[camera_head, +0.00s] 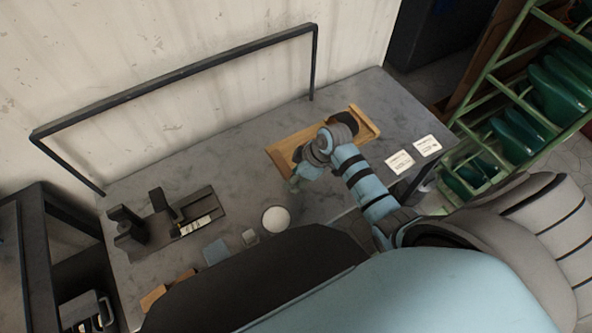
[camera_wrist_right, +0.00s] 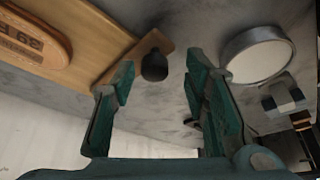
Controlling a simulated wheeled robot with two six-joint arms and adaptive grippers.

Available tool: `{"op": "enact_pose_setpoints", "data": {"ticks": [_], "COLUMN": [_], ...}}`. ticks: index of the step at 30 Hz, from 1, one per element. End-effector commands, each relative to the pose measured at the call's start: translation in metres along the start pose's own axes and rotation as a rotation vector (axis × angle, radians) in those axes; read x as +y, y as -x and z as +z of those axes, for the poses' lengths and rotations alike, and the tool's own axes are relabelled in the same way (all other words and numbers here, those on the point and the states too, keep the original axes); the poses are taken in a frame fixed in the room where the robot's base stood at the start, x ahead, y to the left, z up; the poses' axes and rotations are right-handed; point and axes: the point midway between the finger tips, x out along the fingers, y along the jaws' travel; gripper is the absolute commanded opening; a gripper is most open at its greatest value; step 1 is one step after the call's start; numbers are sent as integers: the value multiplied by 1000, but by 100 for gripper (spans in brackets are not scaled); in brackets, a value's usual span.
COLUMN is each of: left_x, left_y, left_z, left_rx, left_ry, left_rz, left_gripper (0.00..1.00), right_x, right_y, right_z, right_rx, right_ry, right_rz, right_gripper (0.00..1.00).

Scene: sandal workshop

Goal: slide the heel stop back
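A wooden board (camera_head: 365,122) lies on the grey table; my right arm hides part of it. A dark knob (camera_wrist_right: 154,65) stands on a wooden tab at the board's edge; I cannot tell for sure whether this is the heel stop. My right gripper (camera_head: 293,185) is at the board's near-left side. In the wrist view its teal fingers (camera_wrist_right: 160,82) are open, with the knob showing in the gap, apparently untouched. My left gripper is not in view.
A black fixture (camera_head: 205,202) with upright blocks and a pale scale strip stands at the left. A round white dish (camera_head: 276,219), a small grey block (camera_head: 250,237) and a blue-grey pad (camera_head: 215,251) lie nearer. White cards (camera_head: 398,162) lie right. A dark rail (camera_head: 190,72) runs along the back.

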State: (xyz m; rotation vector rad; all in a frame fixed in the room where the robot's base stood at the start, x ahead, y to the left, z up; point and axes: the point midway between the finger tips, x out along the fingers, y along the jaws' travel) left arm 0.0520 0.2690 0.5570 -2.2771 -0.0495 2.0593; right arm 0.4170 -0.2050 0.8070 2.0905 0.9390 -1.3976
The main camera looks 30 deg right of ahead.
Motion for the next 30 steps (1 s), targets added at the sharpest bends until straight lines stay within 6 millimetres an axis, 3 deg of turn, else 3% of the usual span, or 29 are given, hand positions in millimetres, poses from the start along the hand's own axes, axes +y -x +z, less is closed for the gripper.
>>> {"op": "enact_pose_setpoints", "data": {"ticks": [4, 7, 18, 22, 30], "left_x": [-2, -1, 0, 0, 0], "left_y": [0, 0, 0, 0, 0], "left_z": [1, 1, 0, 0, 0], "left_rx": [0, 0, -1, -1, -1], "left_ry": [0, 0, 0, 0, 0], "left_rz": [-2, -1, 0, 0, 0], "left_gripper": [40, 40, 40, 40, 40], "right_x": [1, 2, 0, -1, -1], "right_y": [3, 17, 109, 119, 120], "right_z": [0, 0, -1, -2, -2], "right_rx": [0, 0, -2, -3, -2], "right_ry": [0, 2, 3, 2, 2], "right_rz": [3, 5, 4, 1, 0], "right_gripper": [41, 41, 41, 41, 41]}}
